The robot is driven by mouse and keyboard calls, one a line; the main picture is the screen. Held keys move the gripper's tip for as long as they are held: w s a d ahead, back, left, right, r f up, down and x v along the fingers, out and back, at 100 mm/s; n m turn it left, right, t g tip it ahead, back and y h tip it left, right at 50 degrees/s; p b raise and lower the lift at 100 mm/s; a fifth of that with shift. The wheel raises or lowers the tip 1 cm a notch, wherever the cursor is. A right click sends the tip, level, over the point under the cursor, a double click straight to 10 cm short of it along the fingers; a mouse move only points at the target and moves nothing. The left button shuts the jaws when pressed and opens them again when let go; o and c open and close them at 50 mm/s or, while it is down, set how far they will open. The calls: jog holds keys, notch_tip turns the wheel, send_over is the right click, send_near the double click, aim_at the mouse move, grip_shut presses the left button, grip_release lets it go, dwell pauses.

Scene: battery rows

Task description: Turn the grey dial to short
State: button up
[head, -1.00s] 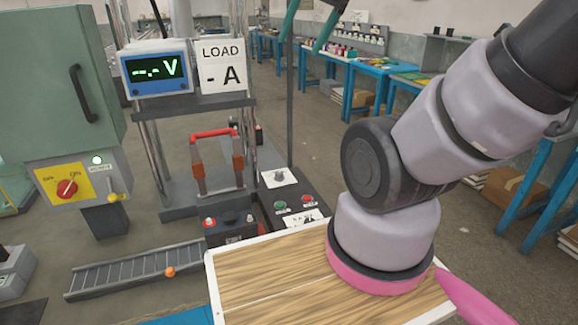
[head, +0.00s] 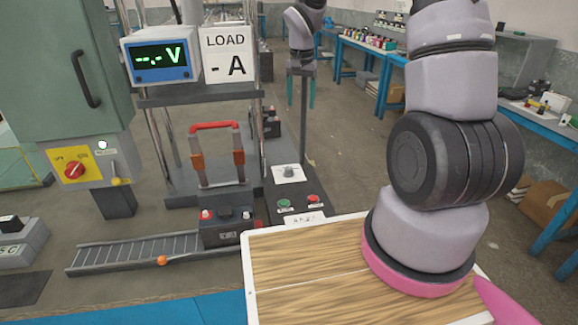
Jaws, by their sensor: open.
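The grey dial (head: 289,171) sits on a white plate on the dark base of the test stand, right of the red-handled frame. Its markings are too small to read. My gripper (head: 301,106) hangs with its two teal fingers pointing down, spread apart and empty. It shows above and slightly right of the dial in the picture, clearly apart from it.
A green button (head: 284,204) and a red button (head: 313,199) are close in front of the dial. The red-handled frame (head: 217,155) stands left of it, with a black battery (head: 226,228) in front.

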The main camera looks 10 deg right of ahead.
jog(key=g, duration=0.2)
send_over(289, 168)
notch_tip(289, 168, down, 15)
jog(key=shift+m, duration=0.4)
notch_tip(289, 168, down, 11)
jog(key=shift+f, duration=0.1)
jog(key=shift+c, duration=0.4)
grip_shut()
